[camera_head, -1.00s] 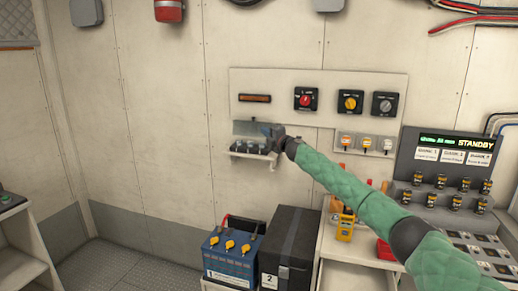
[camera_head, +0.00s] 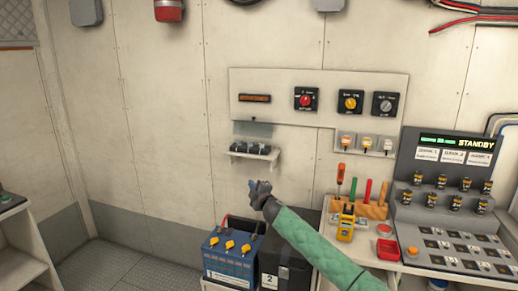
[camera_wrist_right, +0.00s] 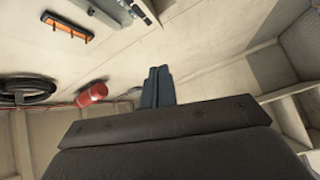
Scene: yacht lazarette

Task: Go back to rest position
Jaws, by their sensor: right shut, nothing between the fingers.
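My right arm, in a green sleeve, comes in from the lower right of the head view. My right gripper (camera_head: 253,184) is in front of the wall, below the small wall shelf (camera_head: 255,153) and above the batteries. Its fingers (camera_wrist_right: 161,86) are together and empty in the right wrist view, pointing toward the wall and ceiling area. It touches nothing that I can see. My left gripper is not in view.
A blue battery (camera_head: 230,257) and a black box (camera_head: 285,250) stand below the gripper. To the right are a yellow meter (camera_head: 346,223), upright tools in a wooden block (camera_head: 371,209) and a console marked STANDBY (camera_head: 450,155).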

